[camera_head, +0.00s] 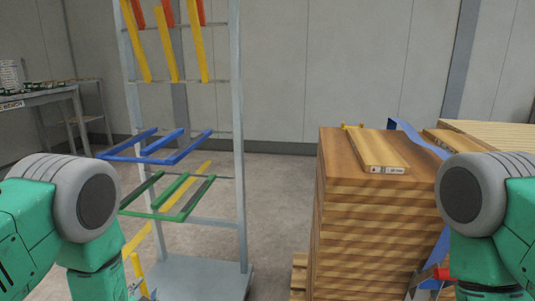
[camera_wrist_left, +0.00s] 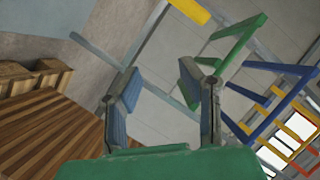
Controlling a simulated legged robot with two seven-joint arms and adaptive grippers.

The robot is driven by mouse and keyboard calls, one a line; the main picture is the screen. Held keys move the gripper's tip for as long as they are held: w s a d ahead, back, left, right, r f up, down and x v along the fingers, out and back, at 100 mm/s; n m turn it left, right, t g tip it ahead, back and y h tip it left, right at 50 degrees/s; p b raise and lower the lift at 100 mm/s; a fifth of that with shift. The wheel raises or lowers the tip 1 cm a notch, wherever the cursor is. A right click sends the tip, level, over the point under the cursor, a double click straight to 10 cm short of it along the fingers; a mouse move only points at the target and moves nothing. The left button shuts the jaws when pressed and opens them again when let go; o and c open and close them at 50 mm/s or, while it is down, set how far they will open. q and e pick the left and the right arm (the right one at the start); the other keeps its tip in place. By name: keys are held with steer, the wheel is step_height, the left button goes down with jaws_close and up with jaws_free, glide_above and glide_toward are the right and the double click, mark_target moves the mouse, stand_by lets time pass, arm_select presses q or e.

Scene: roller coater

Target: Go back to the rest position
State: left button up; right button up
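My left gripper (camera_wrist_left: 158,80) is open in the left wrist view. Its two blue-padded fingers stand apart with only bare background between them. In the head view, a small part of the left gripper (camera_head: 142,288) shows at the bottom edge, below the green and grey left arm. My right gripper (camera_head: 428,280) shows only in part at the lower right of the head view, in front of the lower side of the wooden stack. Its fingers are too small and cut off to tell their state.
A metal rack (camera_head: 240,150) with yellow, blue and green bars stands on the left. A wooden stack (camera_head: 350,240) with a labelled board (camera_head: 375,148) on top stands on the right. A table (camera_head: 45,97) is at the far left. Floor (camera_head: 285,200) is clear between rack and stack.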

arm_select(q)
steer(key=s+d+f+n+g+h, duration=0.15)
steer(key=s+f+g, duration=0.3)
steer(key=s, duration=0.45)
steer(key=s+f+n+g+h, duration=0.1)
steer(key=s+f+n+g, duration=0.15)
steer(key=s+f, duration=0.45)
steer(key=s+d+r+n+g, duration=0.2)
steer(key=s+g, duration=0.5)
steer(key=s, duration=1.2)
step_height(320, 180, up, 14)
steer(key=s+p, duration=0.1)
steer(key=p, duration=1.3)
steer(key=shift+h, duration=0.35)
steer(key=shift+f, duration=0.1)
steer(key=shift+w, duration=0.15)
